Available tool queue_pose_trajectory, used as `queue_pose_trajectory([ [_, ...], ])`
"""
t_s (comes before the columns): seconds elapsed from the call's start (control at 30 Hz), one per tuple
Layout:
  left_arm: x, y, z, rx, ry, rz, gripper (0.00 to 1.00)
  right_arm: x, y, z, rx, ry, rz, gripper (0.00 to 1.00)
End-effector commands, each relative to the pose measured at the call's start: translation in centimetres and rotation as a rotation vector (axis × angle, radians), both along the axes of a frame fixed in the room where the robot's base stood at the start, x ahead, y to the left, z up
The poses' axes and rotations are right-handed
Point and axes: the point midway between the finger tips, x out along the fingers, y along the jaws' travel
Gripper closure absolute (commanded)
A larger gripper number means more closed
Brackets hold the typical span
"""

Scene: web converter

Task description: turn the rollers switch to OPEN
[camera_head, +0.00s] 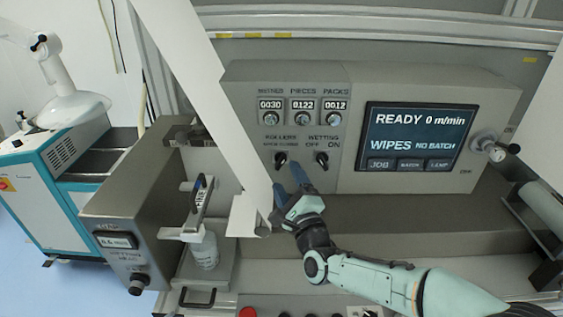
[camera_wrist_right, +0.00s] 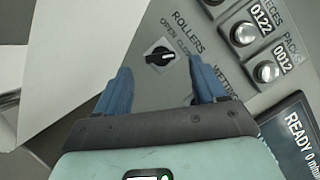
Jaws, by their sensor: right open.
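The rollers switch (camera_head: 280,159) is a black rotary knob on the grey control panel, below the ROLLERS label. In the right wrist view the knob (camera_wrist_right: 160,56) sits on a pale plate under the small words OPEN and CLOSED. Its long handle seems turned toward the CLOSED side. My right gripper (camera_head: 288,180) is just below the switch in the head view. Its two blue fingers are apart and empty in the right wrist view (camera_wrist_right: 160,65), with the knob showing between and beyond them; I see no contact. My left gripper is out of view.
The wetting switch (camera_head: 321,159) is close to the right. Counters with knobs (camera_head: 302,118) are above, and a READY screen (camera_head: 415,135) is further right. A white web (camera_head: 205,85) runs down past the panel's left side. A white bottle (camera_head: 204,250) stands lower left.

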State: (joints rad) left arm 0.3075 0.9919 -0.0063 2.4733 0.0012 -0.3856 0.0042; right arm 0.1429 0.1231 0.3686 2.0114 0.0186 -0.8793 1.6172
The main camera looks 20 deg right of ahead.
Motion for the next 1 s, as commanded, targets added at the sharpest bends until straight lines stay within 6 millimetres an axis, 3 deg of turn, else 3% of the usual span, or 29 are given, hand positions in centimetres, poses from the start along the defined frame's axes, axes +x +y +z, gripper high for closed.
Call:
queue_pose_trajectory([
  [0.1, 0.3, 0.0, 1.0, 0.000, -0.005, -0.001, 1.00, 2.3, 0.2, 0.6, 0.002, 0.001, 0.002, 0.30],
  [0.3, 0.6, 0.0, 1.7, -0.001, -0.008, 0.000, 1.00, 4.5, 0.3, 1.0, 0.001, 0.000, 0.002, 0.30],
  [0.67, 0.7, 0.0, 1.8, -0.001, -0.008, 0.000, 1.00, 5.0, 0.3, 1.0, 0.000, 0.000, 0.001, 0.30],
  [0.87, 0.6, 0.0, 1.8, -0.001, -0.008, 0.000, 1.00, 5.0, 0.3, 1.0, 0.000, 0.000, 0.001, 0.86],
  [1.0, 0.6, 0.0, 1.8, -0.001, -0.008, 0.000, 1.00, 5.0, 0.3, 1.0, -0.002, 0.000, 0.001, 0.86],
])
